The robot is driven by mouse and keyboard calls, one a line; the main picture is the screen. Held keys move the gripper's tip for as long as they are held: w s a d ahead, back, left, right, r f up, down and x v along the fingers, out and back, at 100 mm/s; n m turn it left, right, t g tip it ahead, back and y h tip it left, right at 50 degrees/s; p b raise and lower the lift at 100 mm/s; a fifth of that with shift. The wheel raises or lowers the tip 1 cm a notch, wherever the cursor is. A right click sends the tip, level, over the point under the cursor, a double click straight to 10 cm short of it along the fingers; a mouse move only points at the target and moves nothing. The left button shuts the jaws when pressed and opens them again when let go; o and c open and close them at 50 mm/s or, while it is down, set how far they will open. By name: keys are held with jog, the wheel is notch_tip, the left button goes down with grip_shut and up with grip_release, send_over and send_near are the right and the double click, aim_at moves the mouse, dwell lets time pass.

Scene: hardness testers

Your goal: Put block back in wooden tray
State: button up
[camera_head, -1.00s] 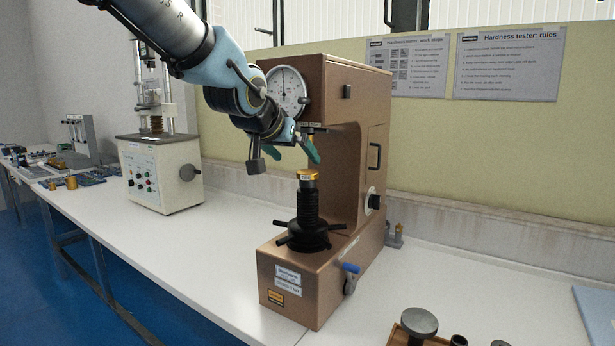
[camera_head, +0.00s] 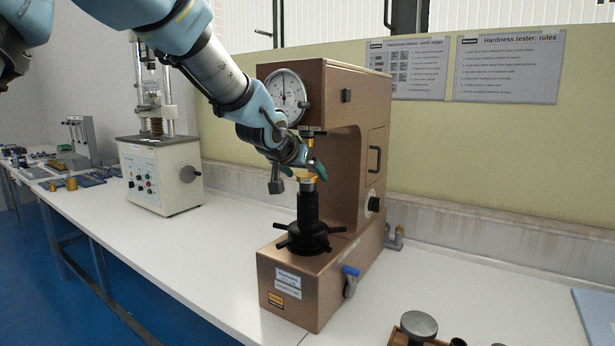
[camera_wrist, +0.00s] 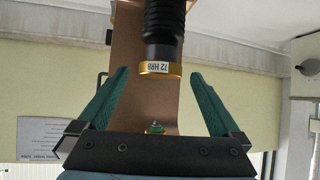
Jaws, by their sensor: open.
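The block (camera_wrist: 158,69) is a short gold disc labelled "72 HRB". It sits on top of the black screw column of the brown hardness tester; in the head view the gold block (camera_head: 307,178) shows just below the indenter. My gripper (camera_head: 306,172) is at the block's height, its green fingers around it. In the wrist view my gripper (camera_wrist: 157,84) is open, with one finger on either side of the block and a gap on both sides. The wooden tray (camera_head: 398,338) is at the bottom edge of the head view, partly cut off.
The brown hardness tester (camera_head: 345,130) stands mid-bench, with its indenter (camera_head: 310,142) close above the block. A dark round anvil (camera_head: 418,325) stands in the tray. A cream tester (camera_head: 160,175) is at left. White bench is clear between.

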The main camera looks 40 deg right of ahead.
jog(key=shift+c, duration=0.2)
grip_shut()
dwell(0.6)
